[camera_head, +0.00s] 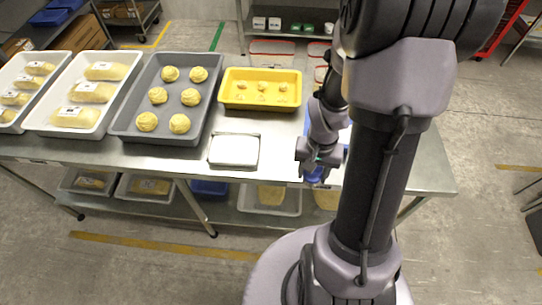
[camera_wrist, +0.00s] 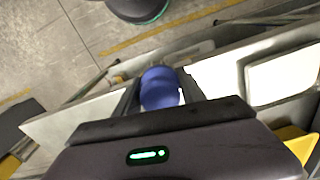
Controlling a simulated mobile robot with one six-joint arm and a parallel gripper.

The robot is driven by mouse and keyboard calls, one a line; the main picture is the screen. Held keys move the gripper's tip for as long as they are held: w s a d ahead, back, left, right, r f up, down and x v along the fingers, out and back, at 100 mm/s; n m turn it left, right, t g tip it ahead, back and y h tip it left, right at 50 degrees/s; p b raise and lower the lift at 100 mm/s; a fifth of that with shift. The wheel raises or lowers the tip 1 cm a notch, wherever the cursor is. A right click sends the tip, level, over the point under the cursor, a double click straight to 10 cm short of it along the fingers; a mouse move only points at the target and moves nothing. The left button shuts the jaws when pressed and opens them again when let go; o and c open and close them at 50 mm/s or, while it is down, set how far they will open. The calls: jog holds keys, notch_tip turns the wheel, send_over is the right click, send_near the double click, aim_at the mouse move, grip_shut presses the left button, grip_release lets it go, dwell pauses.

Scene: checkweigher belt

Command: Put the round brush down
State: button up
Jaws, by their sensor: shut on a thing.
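The round brush shows as a blue rounded thing (camera_wrist: 160,86) between the two fingers of my gripper (camera_wrist: 160,98) in the wrist view. My gripper is shut on it. In the head view, my gripper (camera_head: 320,160) is at the front edge of the steel table (camera_head: 270,168), right of the white scale-like plate (camera_head: 234,151). A small blue part of the brush (camera_head: 314,175) shows just below the gripper. The brush's lower side is hidden, and I cannot tell whether it touches anything.
A yellow tray (camera_head: 225,98) with small pieces stands behind the white plate. A grey tray (camera_head: 122,122) of round yellow items and white trays (camera_head: 36,118) of packs fill the left.

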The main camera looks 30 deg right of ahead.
jog(key=shift+s+d+m, duration=0.3)
jog(key=shift+s, duration=0.2)
jog(key=b, duration=0.3)
send_over(275, 160)
jog(key=shift+w+f, duration=0.15)
jog(key=shift+f, duration=0.8)
notch_tip(275, 160, down, 3)
jog(key=shift+f+b, duration=0.1)
jog(key=shift+b, duration=0.45)
jog(key=shift+f, duration=0.25)
jog(key=o, duration=1)
jog(key=shift+r, duration=0.1)
